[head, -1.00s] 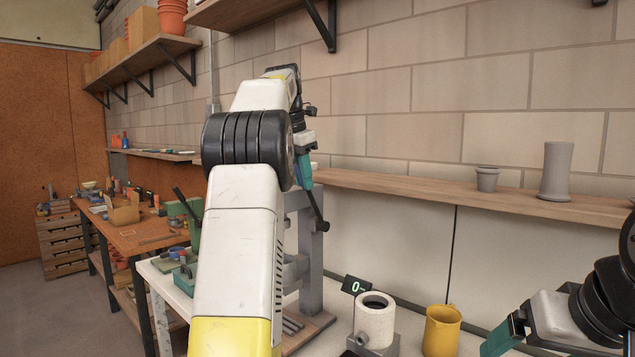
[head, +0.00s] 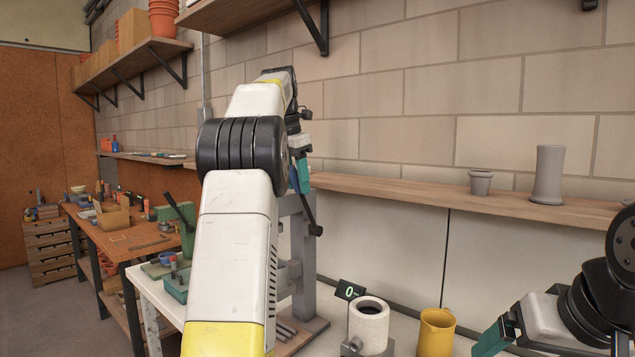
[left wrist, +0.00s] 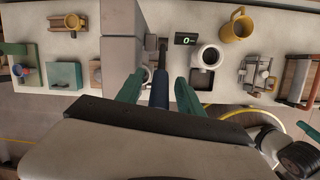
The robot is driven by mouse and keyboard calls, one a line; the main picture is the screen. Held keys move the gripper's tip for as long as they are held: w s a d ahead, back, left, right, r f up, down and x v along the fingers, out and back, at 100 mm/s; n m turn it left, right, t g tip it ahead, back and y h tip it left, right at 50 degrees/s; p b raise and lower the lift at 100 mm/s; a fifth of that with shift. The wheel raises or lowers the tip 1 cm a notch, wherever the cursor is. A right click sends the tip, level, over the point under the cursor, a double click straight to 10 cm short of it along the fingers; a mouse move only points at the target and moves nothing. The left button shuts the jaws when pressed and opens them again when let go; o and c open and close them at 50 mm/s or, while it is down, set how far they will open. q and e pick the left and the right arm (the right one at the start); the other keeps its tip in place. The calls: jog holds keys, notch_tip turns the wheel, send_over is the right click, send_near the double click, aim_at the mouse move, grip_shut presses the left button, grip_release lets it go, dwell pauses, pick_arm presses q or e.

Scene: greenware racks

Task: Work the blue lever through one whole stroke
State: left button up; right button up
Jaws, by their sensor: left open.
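The blue lever grip (left wrist: 159,89) shows in the left wrist view, lying lengthwise between the two teal fingers of my left gripper (left wrist: 159,92). There is a gap on each side of the grip, so the fingers are around it but not closed on it. A dark rod runs from the grip beside a grey post. In the head view my left gripper (head: 303,174) is at the upper part of the lever, and its dark rod (head: 309,208) slants down to a black knob. My arm hides much of the grey stand (head: 303,240). My right gripper (head: 488,341) is partly in view at lower right.
A small display (head: 350,290) reads 0 beside a white cylinder (head: 370,314). A yellow jug (head: 437,332) stands to its right. A wooden wall ledge (head: 410,183) carries two grey pots. A workbench with tools (head: 130,236) stands at left.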

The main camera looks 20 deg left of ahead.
aim_at(294, 166)
pick_arm(q)
jog(key=shift+v, duration=2.05)
jog(key=shift+s+r, duration=0.15)
jog(key=shift+r, duration=0.35)
jog(key=s+a, duration=0.3)
jog(key=s, duration=0.8)
jog(key=shift+s, duration=0.25)
